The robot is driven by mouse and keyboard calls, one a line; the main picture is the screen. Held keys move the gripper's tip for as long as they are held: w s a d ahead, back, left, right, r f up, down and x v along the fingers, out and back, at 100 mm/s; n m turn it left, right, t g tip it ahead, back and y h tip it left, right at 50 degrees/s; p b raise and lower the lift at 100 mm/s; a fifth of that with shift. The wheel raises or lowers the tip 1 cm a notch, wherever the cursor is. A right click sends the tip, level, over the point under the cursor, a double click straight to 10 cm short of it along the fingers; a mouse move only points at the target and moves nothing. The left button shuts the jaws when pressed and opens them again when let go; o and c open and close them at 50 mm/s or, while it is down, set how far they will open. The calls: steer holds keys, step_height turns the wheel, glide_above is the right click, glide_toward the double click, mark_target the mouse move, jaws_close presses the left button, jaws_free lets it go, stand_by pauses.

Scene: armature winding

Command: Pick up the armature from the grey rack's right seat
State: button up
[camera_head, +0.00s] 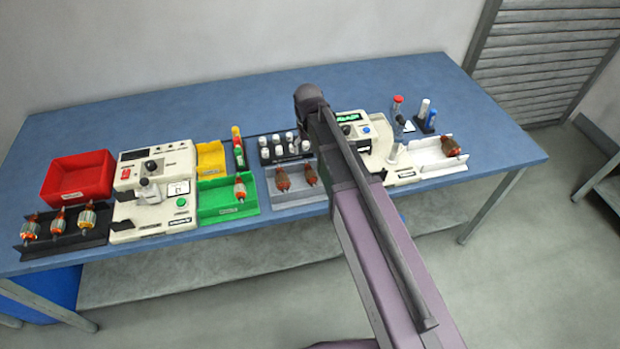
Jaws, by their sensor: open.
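The grey rack (296,199) stands at the front edge of the blue table, near the middle. Two brown-red armatures show in it: one at the left (283,179) and one to its right (311,176), close beside my arm. My arm (360,200) crosses the view from the bottom right and covers the rack's right end, so I cannot tell whether another armature sits there. The far bend of my arm (310,97) is above the table. My gripper cannot be made out in this view.
A green tray (215,208) with one armature stands left of the rack. A black rack (65,241) with several armatures is far left. A white tray (430,160) with one armature is at right. White bottles (290,143) stand behind the grey rack. The table's back is clear.

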mark_target(310, 172)
steer(key=shift+d+f+b, duration=0.1)
steer(key=shift+f+b, duration=3.05)
steer(key=shift+f, duration=0.3)
steer(key=shift+f, duration=0.1)
steer(key=shift+d+f+b, duration=0.1)
steer(key=shift+f+b, duration=2.4)
steer(key=shift+b, duration=0.1)
jaws_close()
